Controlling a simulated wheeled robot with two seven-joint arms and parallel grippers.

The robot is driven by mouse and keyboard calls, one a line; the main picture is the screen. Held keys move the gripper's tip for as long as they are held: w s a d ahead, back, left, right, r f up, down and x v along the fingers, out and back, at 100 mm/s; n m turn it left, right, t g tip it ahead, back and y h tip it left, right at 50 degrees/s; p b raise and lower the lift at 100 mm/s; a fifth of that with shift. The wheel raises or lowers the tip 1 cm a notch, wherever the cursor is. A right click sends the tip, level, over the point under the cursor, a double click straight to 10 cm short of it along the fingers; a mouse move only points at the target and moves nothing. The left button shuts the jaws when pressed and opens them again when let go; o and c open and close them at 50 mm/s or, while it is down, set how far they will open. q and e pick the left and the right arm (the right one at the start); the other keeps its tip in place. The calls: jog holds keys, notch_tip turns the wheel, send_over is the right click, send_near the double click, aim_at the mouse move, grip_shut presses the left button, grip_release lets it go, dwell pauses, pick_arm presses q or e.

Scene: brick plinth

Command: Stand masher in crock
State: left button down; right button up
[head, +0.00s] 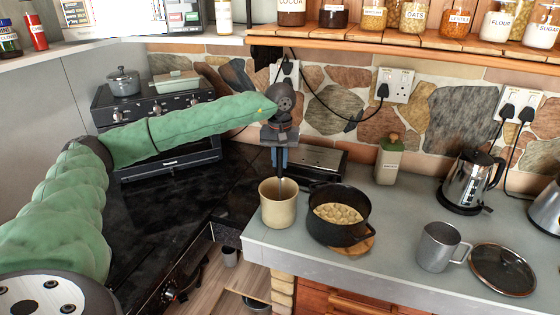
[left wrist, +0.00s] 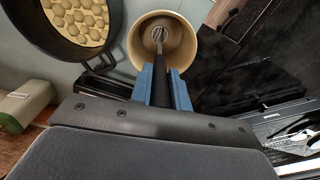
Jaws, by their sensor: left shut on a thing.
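The crock (head: 279,208) is a cream pot standing at the left end of the grey worktop; in the left wrist view its rim (left wrist: 190,50) shows ahead of the fingers. My left gripper (head: 280,158) is above the crock, pointing down. Its blue fingers (left wrist: 162,88) are shut on the dark handle of the masher (left wrist: 158,62). The masher's metal shaft (head: 280,180) runs down into the crock's mouth, roughly upright. Its lower end is inside the crock; whether it touches the bottom I cannot tell. My right gripper is not in view.
A black pot (head: 340,230) of pale round pieces stands just right of the crock on a wooden board. A steel mug (head: 438,247), a glass lid (head: 503,269), a kettle (head: 470,180) and a green-white bottle (head: 389,160) stand farther right. A toaster (head: 318,163) is behind.

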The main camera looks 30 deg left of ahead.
pick_arm(q)
jog(key=shift+f, duration=0.65)
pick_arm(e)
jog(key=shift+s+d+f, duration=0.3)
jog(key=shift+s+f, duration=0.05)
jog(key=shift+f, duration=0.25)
pick_arm(q)
jog(key=shift+f, duration=0.1)
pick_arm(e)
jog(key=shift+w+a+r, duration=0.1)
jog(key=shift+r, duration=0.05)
pick_arm(q)
jog(key=c, duration=1.3)
grip_release()
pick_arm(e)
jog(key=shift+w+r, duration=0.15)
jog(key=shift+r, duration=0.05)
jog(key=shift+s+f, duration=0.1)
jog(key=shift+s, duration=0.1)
